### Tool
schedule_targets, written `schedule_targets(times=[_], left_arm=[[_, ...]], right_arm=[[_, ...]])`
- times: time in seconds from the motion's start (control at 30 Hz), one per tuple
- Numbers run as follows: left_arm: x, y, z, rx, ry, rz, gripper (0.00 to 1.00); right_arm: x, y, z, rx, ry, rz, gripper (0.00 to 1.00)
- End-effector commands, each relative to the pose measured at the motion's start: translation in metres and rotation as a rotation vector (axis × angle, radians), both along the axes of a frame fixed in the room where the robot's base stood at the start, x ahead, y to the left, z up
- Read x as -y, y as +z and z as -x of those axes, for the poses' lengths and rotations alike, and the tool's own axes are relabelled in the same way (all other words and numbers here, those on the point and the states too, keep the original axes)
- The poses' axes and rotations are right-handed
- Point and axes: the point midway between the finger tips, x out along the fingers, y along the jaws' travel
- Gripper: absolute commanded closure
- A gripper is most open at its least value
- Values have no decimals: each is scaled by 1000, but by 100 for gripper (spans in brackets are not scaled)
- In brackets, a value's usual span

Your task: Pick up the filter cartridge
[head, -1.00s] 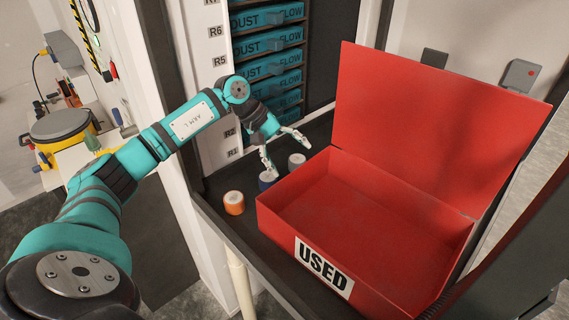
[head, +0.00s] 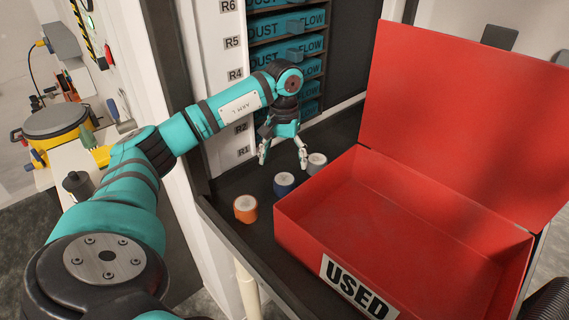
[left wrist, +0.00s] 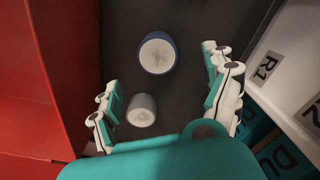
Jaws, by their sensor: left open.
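Three small cylinders with pale tops stand upright on the dark bench: an orange one (head: 246,209), a blue one (head: 284,184) and a grey one (head: 317,163). Which of them is the filter cartridge I cannot tell. My left gripper (head: 283,161) is open and empty, fingers pointing down, just behind the blue cylinder and left of the grey one. In the left wrist view the grey cylinder (left wrist: 141,111) shows between the spread fingers, nearer the left one, and the blue cylinder (left wrist: 158,54) lies further up. Neither appears gripped. My right gripper is not in view.
A red open box (head: 400,225) labelled USED, lid raised, stands close right of the cylinders. Behind the gripper is a rack with teal DUST FLOW units (head: 287,50). A white post (head: 226,110) with R labels borders it on the left.

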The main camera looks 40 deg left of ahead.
Motion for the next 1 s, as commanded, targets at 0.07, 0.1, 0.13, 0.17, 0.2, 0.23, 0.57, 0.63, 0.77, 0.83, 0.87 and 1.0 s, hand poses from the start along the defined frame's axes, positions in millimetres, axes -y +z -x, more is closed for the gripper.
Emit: schedule_targets(times=[0.07, 0.1, 0.13, 0.17, 0.2, 0.23, 0.57, 0.63, 0.77, 0.83, 0.87, 1.0], left_arm=[[0, -19, 0, 0, 0, 1, 16], [0, -21, 0, 0, 0, 1, 16], [0, -22, 0, 1, 0, 0, 16], [0, -23, 0, 2, 0, 1, 16], [1, -24, 0, 1, 0, 2, 16], [1, -26, 0, 1, 0, 2, 16], [4, -72, 4, 0, 1, 1, 16], [4, -74, 3, 1, 1, 0, 16], [4, -72, 3, 2, 1, 1, 16], [4, -72, 3, 1, 1, 2, 16], [4, -72, 3, 1, 1, 2, 20], [4, -72, 3, 1, 1, 2, 38]], right_arm=[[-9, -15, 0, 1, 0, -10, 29], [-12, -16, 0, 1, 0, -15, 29], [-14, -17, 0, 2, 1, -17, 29], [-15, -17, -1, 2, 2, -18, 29], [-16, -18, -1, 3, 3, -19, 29], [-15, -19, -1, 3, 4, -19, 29], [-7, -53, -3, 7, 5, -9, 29], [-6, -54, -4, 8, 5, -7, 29], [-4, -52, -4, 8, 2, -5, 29], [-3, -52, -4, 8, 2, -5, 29], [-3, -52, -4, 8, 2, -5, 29], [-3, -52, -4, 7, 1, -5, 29]])
